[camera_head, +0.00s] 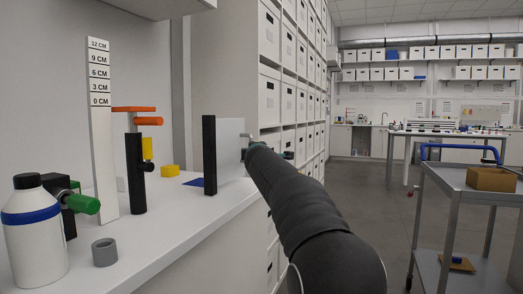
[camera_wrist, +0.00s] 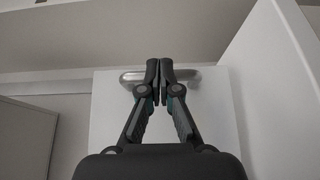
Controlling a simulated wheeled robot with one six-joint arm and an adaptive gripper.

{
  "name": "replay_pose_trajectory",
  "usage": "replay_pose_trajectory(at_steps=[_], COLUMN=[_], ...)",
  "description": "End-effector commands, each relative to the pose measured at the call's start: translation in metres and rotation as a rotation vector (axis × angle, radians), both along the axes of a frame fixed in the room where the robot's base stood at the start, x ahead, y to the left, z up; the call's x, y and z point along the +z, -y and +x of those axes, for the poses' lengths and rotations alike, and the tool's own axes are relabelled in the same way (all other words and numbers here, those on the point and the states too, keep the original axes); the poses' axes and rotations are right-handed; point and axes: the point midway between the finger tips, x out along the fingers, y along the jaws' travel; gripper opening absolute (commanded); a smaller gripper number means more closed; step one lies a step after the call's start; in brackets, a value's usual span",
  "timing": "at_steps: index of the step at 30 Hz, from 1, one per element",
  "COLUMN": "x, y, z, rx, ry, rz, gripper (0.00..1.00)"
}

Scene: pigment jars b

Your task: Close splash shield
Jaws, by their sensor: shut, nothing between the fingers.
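The splash shield (camera_head: 229,148) is a pale upright panel on the white counter, beside a tall black post (camera_head: 209,155). It shows in the wrist view as a light panel (camera_wrist: 112,105) with a short metal bar handle (camera_wrist: 190,76) near its top. My gripper (camera_wrist: 160,68) is shut, with its fingertips together and nothing between them. The fingertips overlap the middle of the handle in the wrist view; I cannot tell whether they touch it. In the head view my gripper (camera_head: 250,146) is at the right side of the shield, and its fingertips are hard to make out.
A metal cart (camera_head: 470,185) is at right.

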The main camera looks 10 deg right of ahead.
Motion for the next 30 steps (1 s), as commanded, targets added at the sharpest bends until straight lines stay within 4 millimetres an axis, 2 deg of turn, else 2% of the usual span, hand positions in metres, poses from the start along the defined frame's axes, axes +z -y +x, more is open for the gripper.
replay_pose_trajectory(at_steps=[7,30], x=[0.000,0.000], y=[-0.015,-0.018], z=[0.007,0.006], rx=[0.012,0.018], ry=[0.000,0.002], rz=[-0.001,0.000], gripper=[0.00,0.00])
